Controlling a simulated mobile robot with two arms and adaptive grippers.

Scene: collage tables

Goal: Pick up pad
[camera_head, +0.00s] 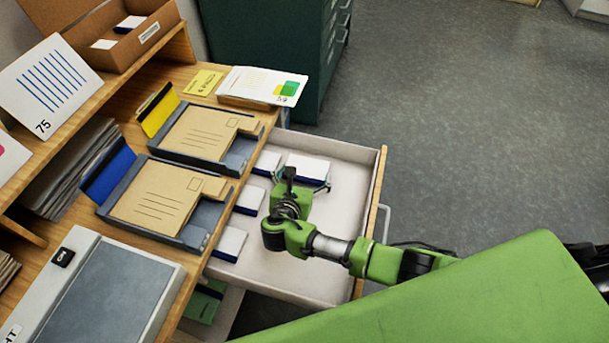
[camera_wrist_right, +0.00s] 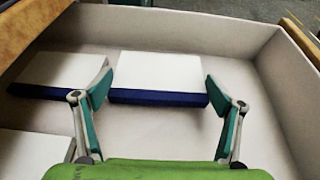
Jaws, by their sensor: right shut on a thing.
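Several pads with white tops and blue edges lie in the open drawer (camera_head: 330,222). My right gripper (camera_head: 306,187) reaches into the drawer and is shut on the wide pad (camera_head: 307,167) at its back. In the right wrist view, the fingers of the gripper (camera_wrist_right: 156,94) are at the left and right ends of this pad (camera_wrist_right: 158,72), which still looks level and low in the drawer. Whether it touches the drawer floor I cannot tell. Other pads (camera_head: 267,163), (camera_head: 249,200), (camera_head: 229,243) lie along the drawer's left side. My left gripper is out of view.
Two trays with brown envelopes (camera_head: 203,134), (camera_head: 157,199) stand on the wooden desk left of the drawer. A dark green cabinet (camera_head: 265,45) stands behind. The drawer walls stand close around the gripper. The drawer's right floor is bare, and grey floor lies beyond.

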